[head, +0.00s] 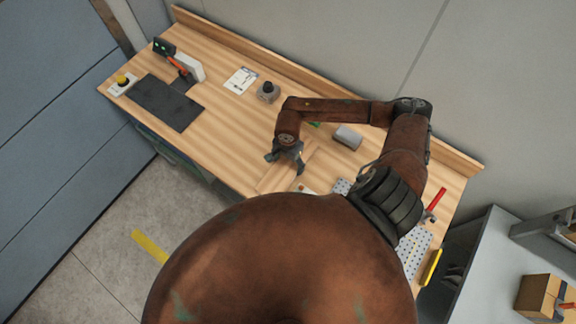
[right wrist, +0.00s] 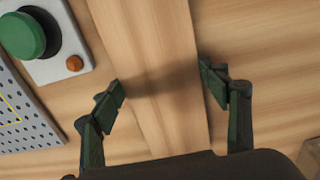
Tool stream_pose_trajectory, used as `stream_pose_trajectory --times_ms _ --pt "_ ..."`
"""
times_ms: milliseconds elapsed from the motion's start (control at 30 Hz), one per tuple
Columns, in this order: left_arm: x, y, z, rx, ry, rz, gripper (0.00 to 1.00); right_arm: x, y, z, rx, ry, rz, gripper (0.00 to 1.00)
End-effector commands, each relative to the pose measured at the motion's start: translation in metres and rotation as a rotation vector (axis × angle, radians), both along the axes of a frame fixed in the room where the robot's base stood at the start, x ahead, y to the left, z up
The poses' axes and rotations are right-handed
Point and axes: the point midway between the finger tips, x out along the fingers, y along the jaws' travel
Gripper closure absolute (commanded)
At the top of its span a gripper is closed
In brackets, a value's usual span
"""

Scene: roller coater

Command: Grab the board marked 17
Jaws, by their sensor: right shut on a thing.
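A pale wooden board (right wrist: 150,45) lies on the wooden worktop and runs lengthwise through the right wrist view. Its colour is close to the worktop's, and I see no number on it in either view. Part of the board is hidden by my own body and arm. My left gripper is not in view.
A box with a green button (right wrist: 22,35) and a perforated plate (right wrist: 22,115) are left of the board. On the bench are a grey block (head: 348,136), a knobbed device (head: 268,92), a paper sheet (head: 240,80) and a dark mat (head: 160,103). A raised lip runs along the back.

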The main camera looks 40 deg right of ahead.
Motion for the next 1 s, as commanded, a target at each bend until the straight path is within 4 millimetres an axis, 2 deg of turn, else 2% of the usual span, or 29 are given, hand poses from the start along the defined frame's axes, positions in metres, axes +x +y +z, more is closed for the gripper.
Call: stream_pose_trajectory --times_ms 67,333,667,767,900,1000 --pt "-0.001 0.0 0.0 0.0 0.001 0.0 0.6 0.0 0.0 0.0 0.0 0.0 0.0 0.47" --pt "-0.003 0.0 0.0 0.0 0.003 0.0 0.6 0.0 0.0 0.0 0.0 0.001 0.0 0.66" --pt "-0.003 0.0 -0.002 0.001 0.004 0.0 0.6 0.001 0.0 0.003 0.0 -0.001 0.0 0.67" --pt "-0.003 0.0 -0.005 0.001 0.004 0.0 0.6 0.001 0.0 0.009 0.001 -0.003 0.002 0.67" --pt "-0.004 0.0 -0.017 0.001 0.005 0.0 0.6 0.002 -0.001 0.028 -0.002 -0.007 0.003 0.67" --pt "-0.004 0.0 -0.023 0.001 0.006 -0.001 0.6 0.01 0.017 0.05 0.003 -0.009 0.007 0.67"
